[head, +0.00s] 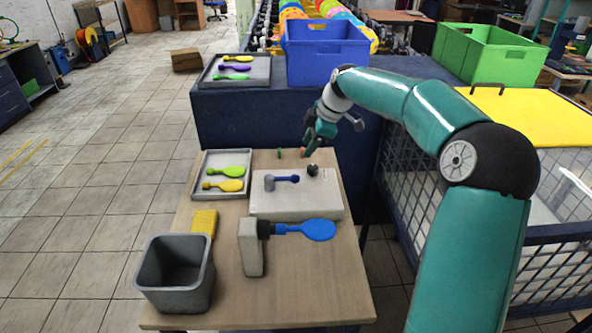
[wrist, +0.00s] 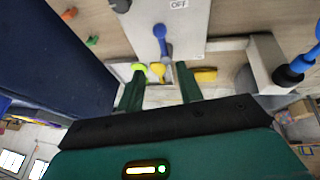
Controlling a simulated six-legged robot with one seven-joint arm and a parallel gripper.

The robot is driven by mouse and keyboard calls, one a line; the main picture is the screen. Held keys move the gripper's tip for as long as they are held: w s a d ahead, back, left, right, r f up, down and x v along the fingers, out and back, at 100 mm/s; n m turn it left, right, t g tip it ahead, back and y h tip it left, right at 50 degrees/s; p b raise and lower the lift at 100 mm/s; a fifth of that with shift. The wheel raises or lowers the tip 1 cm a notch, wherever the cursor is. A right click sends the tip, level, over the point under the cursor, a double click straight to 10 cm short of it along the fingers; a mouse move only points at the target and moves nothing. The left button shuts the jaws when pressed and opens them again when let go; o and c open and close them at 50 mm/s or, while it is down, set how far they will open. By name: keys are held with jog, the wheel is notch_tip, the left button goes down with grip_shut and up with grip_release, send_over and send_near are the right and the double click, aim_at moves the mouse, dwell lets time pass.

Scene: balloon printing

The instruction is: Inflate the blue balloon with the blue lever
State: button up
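The blue balloon (head: 318,230) is on the black nozzle of a grey block (head: 252,247) at the table's front. It sticks out to the right and looks flat. Blue shapes at the right edge of the wrist view (wrist: 290,75) appear to be it, partly cut off. The blue lever (head: 288,179) lies across the top of a light grey box (head: 300,206). It shows in the wrist view (wrist: 161,38) near an OFF label. My gripper (head: 308,148) is above the table's back part, behind the lever. Its two fingers (wrist: 160,88) are apart with nothing held between them.
A black knob (head: 313,170) stands on the box. Small green (head: 280,153) and orange (head: 303,152) pieces are behind it. Left are a balloon tray (head: 198,183), a yellow block (head: 203,221) and a grey bin (head: 208,272). A dark blue bench (head: 285,122) borders the table's back.

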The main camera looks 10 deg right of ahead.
aim_at(288, 177)
jog(key=x, duration=1.3)
jog(key=shift+s+a+f, duration=0.1)
jog(key=shift+s+a, duration=0.05)
jog(key=shift+a, duration=0.1)
grip_shut()
